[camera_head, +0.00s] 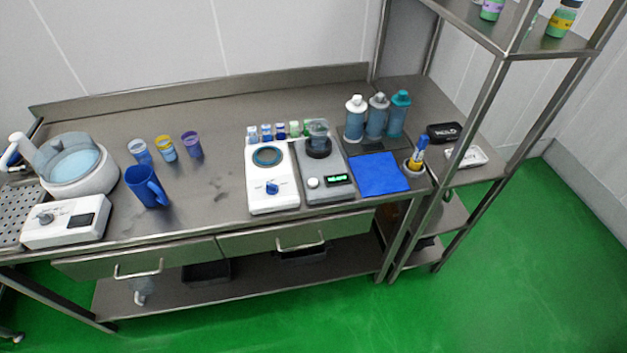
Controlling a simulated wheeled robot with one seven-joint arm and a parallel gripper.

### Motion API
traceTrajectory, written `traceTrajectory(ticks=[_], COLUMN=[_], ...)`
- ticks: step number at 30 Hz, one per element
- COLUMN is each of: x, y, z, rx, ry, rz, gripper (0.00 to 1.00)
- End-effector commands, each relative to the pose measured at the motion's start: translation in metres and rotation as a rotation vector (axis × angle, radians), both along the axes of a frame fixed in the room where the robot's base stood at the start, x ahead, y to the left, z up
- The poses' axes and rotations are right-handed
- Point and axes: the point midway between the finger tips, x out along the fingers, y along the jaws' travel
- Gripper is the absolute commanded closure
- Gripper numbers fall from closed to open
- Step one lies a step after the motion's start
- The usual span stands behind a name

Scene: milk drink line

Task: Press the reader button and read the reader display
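A grey device with a lit display, which looks like the reader (328,195), stands on the steel table right of centre. Its small dark display (339,180) shows green characters too small to read. A round white button (313,183) sits left of the display. A dark round holder with a clear vessel (318,130) is at the device's back. My gripper is not in view.
A white device with a blue knob (272,188) stands close left of the reader. A blue cloth (379,174) lies to its right, with several bottles (376,118) behind. A blue jug (146,187) stands farther left.

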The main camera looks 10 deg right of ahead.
Motion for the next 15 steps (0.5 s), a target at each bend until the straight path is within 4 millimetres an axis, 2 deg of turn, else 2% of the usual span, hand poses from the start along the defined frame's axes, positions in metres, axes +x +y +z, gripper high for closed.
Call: traceTrajectory(ticks=[1,4,15], x=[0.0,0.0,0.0], y=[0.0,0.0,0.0], z=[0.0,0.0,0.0], rx=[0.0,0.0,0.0], ry=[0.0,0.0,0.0], rz=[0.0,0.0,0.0], gripper=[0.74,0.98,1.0])
